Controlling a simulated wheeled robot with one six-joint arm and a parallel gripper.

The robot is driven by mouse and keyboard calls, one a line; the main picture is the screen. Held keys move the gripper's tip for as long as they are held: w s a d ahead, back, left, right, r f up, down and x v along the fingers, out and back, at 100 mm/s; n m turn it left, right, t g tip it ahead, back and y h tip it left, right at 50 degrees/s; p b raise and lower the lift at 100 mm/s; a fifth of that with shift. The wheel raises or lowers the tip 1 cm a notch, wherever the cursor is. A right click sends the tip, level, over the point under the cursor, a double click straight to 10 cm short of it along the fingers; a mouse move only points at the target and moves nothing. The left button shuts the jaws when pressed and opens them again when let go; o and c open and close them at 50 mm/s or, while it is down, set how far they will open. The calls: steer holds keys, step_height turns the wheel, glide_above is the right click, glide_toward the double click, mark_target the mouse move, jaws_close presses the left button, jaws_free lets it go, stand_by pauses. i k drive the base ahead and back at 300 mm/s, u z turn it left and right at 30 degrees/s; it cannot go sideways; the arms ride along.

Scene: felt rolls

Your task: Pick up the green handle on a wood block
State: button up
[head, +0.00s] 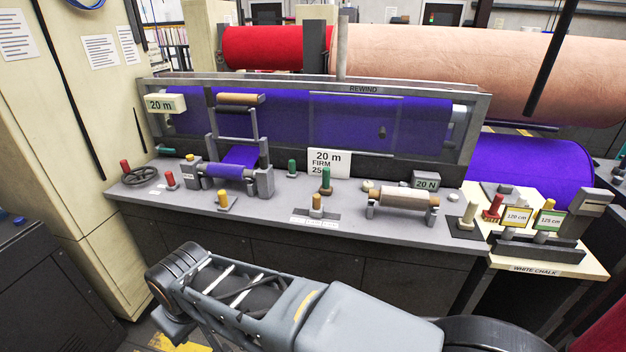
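The tallest green handle (326,179) stands upright on the grey bench, just below the white "20 m FIRM" card. A smaller green peg (292,168) stands to its left. Another green handle (164,149) lies low at the bench's back left. My arm crosses the foreground in front of the bench, apart from these handles. No gripper fingers show.
The grey bench (270,208) also carries yellow-topped handles (317,203), a black handwheel (141,177), a roller with purple felt (229,171) and a pale roll (404,198). A side table (535,269) with signs adjoins right.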

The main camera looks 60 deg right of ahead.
mark_target(326, 189)
steer(key=z, duration=0.4)
steer(key=i, duration=0.75)
steer(key=z, duration=1.3)
steer(key=i, duration=0.6)
steer(key=z, duration=0.6)
